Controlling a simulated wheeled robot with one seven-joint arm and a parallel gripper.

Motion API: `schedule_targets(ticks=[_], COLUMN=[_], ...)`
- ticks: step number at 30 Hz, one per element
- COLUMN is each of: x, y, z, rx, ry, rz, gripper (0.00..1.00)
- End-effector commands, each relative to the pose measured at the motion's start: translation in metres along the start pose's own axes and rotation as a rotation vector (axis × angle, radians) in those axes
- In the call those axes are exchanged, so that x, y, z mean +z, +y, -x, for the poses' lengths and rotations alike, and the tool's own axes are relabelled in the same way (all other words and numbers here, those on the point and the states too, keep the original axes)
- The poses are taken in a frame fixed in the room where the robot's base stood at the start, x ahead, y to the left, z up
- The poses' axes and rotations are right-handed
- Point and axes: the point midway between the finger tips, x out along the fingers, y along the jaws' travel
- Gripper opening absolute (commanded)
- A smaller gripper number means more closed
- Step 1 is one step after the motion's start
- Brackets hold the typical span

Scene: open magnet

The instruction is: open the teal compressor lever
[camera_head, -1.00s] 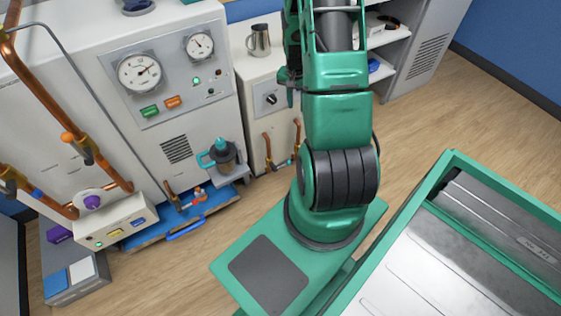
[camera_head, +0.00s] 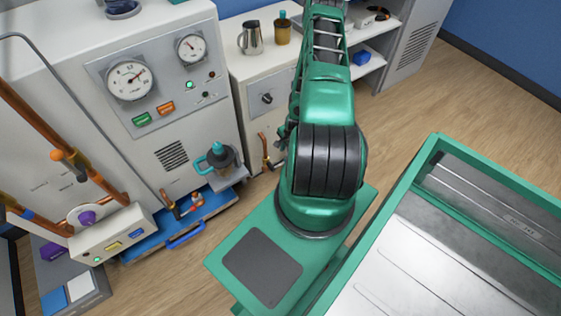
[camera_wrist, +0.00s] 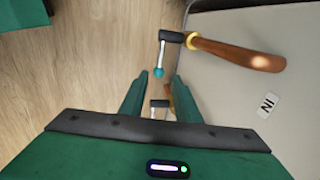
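In the wrist view, a lever with a small teal ball tip (camera_wrist: 158,72) hangs from a black joint on a copper pipe (camera_wrist: 235,52) beside a pale panel. A second, similar metal lever (camera_wrist: 160,108) shows lower, between my fingers and partly hidden. My gripper (camera_wrist: 160,84) is open, its two green fingers apart. The teal ball appears just beyond the fingertips; I see no contact. In the head view my arm hides the gripper and the teal-tipped lever. One copper pipe (camera_head: 264,150) shows on the small cabinet's front.
The white cabinet (camera_head: 250,95) carries a metal pitcher (camera_head: 250,38) and a brown jar with a teal top (camera_head: 283,30). To its left stands a gauge machine (camera_head: 170,100) with a teal-handled pot (camera_head: 217,158). Wooden floor (camera_head: 410,115) lies open at right.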

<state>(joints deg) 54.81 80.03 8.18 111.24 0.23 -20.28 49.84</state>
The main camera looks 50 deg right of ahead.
Motion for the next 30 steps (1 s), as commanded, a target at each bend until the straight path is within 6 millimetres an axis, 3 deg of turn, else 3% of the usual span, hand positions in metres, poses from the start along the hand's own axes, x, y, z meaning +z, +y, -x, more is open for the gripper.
schedule_targets(ticks=[5, 18, 30], x=[0.003, 0.004, 0.004], y=[0.000, -0.001, -0.001], z=[-0.018, -0.089, -0.106], rx=[0.000, 0.000, 0.001], ry=[-0.001, -0.001, -0.001], rz=[0.001, 0.005, 0.006], gripper=[0.29, 0.29, 0.29])
